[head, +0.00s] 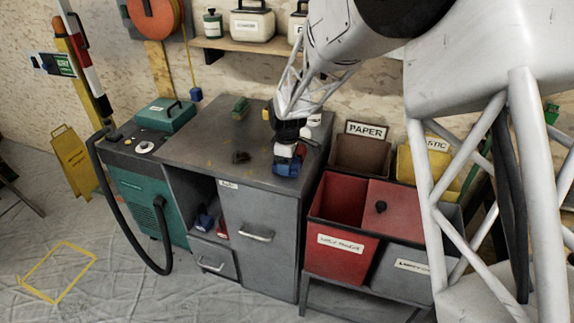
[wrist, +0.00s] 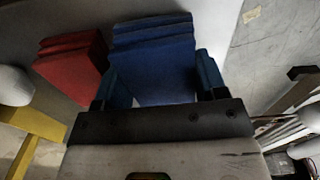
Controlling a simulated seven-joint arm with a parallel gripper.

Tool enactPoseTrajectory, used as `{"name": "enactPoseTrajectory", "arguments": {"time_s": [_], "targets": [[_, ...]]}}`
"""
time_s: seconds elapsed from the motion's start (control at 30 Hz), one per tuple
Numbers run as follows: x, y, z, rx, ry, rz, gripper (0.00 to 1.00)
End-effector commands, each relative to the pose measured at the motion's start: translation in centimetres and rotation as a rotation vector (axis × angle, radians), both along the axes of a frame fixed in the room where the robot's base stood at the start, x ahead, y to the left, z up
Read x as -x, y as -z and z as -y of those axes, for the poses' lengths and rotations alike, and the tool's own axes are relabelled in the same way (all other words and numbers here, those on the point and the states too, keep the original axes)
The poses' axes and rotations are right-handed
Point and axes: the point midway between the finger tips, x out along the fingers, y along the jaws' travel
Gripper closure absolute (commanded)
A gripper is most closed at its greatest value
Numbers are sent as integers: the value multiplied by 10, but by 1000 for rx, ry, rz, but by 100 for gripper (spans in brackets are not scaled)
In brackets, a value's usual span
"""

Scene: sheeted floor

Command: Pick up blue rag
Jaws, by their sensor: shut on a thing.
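The blue rag (head: 286,170) is at the front right part of the grey cabinet top, under my gripper (head: 287,157). In the wrist view the blue rag (wrist: 153,58) looks like a folded stack in layers. My gripper (wrist: 160,88) is shut on it, with one blue-looking finger on each side. The gripper hides the rag's near end. I cannot tell whether the rag still touches the cabinet top.
A folded red rag (wrist: 72,65) lies beside the blue one. The grey cabinet top (head: 205,150) holds a small dark object (head: 240,157) and a green item (head: 240,104). Red bin (head: 340,252) and grey bin (head: 402,270) stand to the right, below the top.

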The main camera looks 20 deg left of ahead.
Motion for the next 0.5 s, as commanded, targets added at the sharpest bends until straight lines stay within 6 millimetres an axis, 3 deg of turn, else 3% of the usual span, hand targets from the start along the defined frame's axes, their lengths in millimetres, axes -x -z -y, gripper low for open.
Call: {"name": "enactPoseTrajectory", "arguments": {"time_s": [0.2, 0.5], "targets": [[0, -28, 0, -2, 0, 3, 58], [34, -30, 22, 0, 0, 0, 58]]}}
